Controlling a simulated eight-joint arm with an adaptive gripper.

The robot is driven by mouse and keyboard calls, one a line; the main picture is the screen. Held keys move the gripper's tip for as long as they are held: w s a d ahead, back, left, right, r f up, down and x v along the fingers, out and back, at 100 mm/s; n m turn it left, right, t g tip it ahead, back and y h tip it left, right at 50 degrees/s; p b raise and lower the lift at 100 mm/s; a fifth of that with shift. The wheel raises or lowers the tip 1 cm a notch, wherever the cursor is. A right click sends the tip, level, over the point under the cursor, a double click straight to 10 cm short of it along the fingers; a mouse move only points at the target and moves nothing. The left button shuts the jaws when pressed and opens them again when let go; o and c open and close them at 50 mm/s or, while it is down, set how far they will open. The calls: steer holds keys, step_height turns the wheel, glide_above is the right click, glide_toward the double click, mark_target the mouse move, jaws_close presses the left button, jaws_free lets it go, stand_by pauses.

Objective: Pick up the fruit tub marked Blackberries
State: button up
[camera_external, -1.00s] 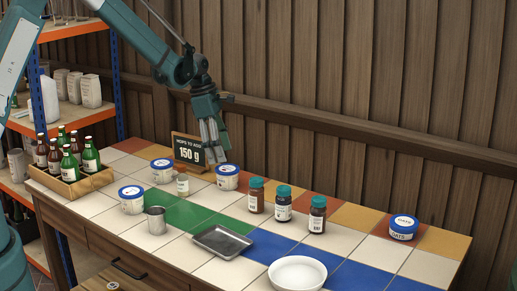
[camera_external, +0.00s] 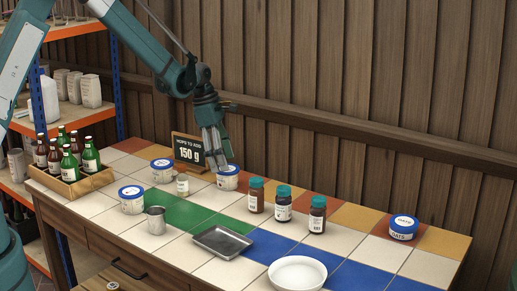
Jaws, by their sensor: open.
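A chalkboard sign (camera_external: 188,152) stands just behind and left of my gripper. A small jar (camera_external: 183,185), a metal cup (camera_external: 155,220), brown bottles (camera_external: 256,197), a metal tray (camera_external: 222,241), a white dish (camera_external: 297,274), an oats tub (camera_external: 404,228) and a bottle crate (camera_external: 85,186) share the table.

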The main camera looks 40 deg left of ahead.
steer(key=shift+b+x, duration=0.45)
steer(key=shift+x, duration=1.95)
steer(key=shift+a, duration=0.15)
steer(key=shift+c, duration=0.7)
steer(key=c, duration=0.9)
steer(key=shift+o, duration=0.2)
steer(key=shift+r+p, duration=0.85)
steer(key=shift+r, duration=4.15)
